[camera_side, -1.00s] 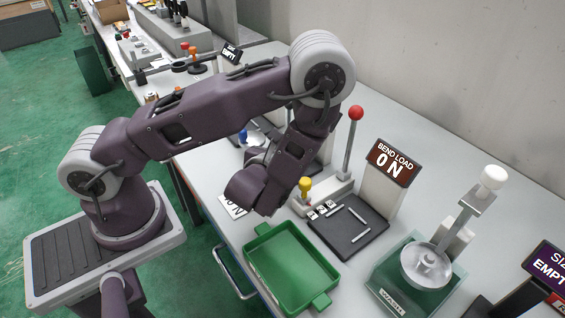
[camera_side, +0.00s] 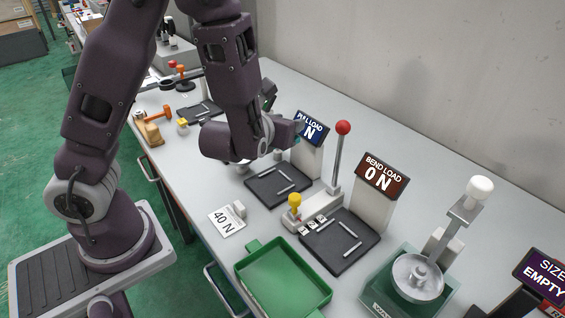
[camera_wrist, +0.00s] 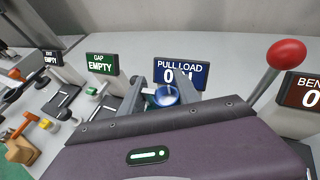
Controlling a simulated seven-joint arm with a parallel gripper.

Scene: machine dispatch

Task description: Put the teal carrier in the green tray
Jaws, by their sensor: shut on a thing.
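The green tray (camera_side: 243,272) stands near the front edge of the bench in the side view and looks empty. My gripper (camera_wrist: 163,92) is at the pull load station, in front of its blue display (camera_wrist: 188,72). Its two grey fingers are shut on a blue round-topped knob (camera_wrist: 167,97) with a pale centre. In the side view my gripper points right, and its fingertips are mostly hidden by my wrist. I cannot clearly make out a teal carrier in either view.
The bend load station has a red-balled lever (camera_side: 343,128), a yellow knob (camera_side: 295,199) and a dark plate (camera_side: 322,252) with pale bars. A 40 N card (camera_side: 226,221) lies left of it. The wash unit (camera_side: 418,275) is at the right.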

